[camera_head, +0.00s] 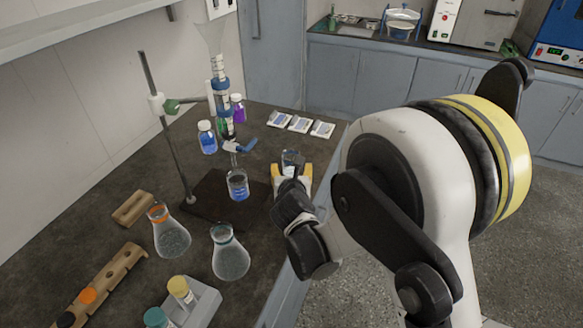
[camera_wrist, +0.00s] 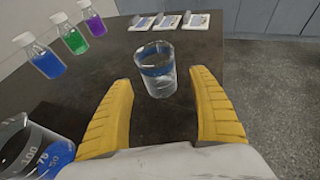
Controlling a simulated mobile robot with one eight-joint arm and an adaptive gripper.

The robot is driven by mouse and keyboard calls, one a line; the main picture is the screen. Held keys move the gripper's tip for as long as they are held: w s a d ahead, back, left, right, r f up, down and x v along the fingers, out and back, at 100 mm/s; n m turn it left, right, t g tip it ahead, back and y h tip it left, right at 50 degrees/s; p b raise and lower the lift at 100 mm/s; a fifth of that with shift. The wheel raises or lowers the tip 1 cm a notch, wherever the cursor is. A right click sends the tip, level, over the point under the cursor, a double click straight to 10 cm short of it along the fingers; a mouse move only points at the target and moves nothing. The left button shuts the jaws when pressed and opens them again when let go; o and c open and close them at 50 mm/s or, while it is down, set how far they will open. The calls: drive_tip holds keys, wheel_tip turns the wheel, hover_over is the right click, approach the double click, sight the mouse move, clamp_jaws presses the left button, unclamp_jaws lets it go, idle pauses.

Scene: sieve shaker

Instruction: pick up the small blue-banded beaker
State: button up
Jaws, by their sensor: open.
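The small blue-banded beaker (camera_wrist: 158,72) is clear glass with a blue band near its rim. In the wrist view it stands upright on the dark bench top, ahead of my gripper (camera_wrist: 160,108) and roughly centred between the two yellow fingers. The fingers are spread apart and empty, and a gap shows between them and the glass. In the head view the beaker (camera_head: 289,157) shows just beyond my gripper (camera_head: 291,172), partly hidden by it. Its lower part is covered there.
A beaker with blue liquid (camera_head: 237,184) stands left of my gripper, under the burette (camera_head: 220,95) on its stand. Bottles with blue (camera_wrist: 45,62), green (camera_wrist: 74,41) and purple (camera_wrist: 94,22) contents stand behind. Flat white packets (camera_wrist: 168,21) lie beyond. The bench's right edge is close.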

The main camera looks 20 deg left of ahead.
sight(291, 167)
drive_tip(key=b+x, duration=0.1)
drive_tip(key=x, duration=0.3)
drive_tip(key=shift+a+r, duration=0.1)
drive_tip(key=c, duration=1.3)
drive_tip(key=shift+r, duration=0.1)
